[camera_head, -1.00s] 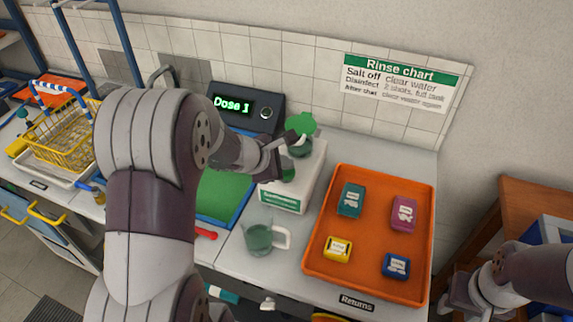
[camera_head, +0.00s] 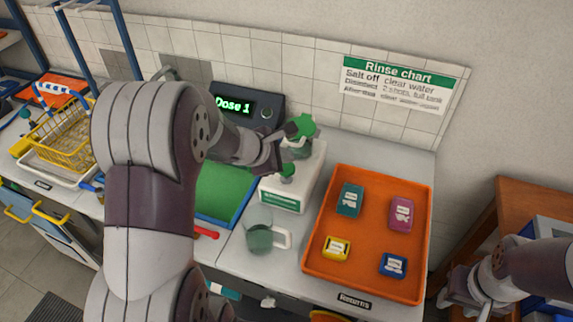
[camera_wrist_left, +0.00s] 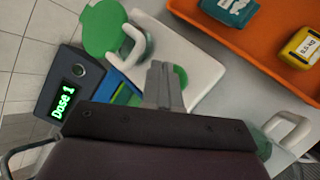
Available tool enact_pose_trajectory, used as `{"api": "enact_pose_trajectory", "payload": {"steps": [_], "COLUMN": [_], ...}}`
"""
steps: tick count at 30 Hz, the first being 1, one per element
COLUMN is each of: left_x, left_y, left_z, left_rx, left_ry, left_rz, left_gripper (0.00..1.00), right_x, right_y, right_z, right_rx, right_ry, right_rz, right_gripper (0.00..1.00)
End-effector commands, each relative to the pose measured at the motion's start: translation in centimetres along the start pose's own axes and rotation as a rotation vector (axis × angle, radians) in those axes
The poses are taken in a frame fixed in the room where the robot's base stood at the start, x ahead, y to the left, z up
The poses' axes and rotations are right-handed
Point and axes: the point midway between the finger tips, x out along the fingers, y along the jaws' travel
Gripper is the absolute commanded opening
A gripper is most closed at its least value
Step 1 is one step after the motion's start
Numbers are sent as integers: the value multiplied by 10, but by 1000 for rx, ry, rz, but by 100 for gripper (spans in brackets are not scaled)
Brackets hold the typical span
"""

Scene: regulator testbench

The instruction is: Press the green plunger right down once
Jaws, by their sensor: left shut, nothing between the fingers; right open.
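A white dispenser box (camera_head: 311,178) with a green label stands on the counter. A small green plunger (camera_head: 287,171) rises from its top near the front. A larger round green top (camera_head: 303,125) stands behind it, beside a pale hooked piece. My left gripper (camera_head: 279,158) is shut and empty, close above and left of the small green plunger. In the left wrist view, its fingertips (camera_wrist_left: 164,68) partly cover the green plunger (camera_wrist_left: 180,77); I cannot tell whether they touch it. My right gripper (camera_head: 455,300) is open, low at the right, away from the dispenser.
A dark display (camera_head: 235,105) reads "Dose 1". A clear jug (camera_head: 258,232) stands in front of the dispenser. An orange tray (camera_head: 369,240) with several coloured packs lies to the right. A green mat (camera_head: 222,190) lies to the left. A rinse chart (camera_head: 393,85) hangs behind.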

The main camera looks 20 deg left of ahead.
Motion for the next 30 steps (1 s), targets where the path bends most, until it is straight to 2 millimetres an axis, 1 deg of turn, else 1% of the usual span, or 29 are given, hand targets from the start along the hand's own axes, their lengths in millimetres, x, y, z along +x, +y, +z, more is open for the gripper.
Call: {"api": "enact_pose_trajectory", "payload": {"steps": [5, 16, 18, 30], "left_x": [-8, -34, -36, -35], "left_y": [6, 25, 26, 26], "left_z": [6, 25, 26, 25], "left_rx": [1, 2, 1, 1], "left_ry": [0, 0, 0, 0], "left_rz": [1, 1, 1, 0], "left_gripper": [0, 0, 0, 0], "right_x": [-10, -40, -42, -40], "right_y": [0, 0, 0, 0], "right_z": [-1, -5, -5, -5], "right_rx": [0, 0, 0, 0], "right_ry": [0, 0, 0, 0], "right_rz": [0, 0, 0, 0], "right_gripper": [43, 43, 43, 43]}}
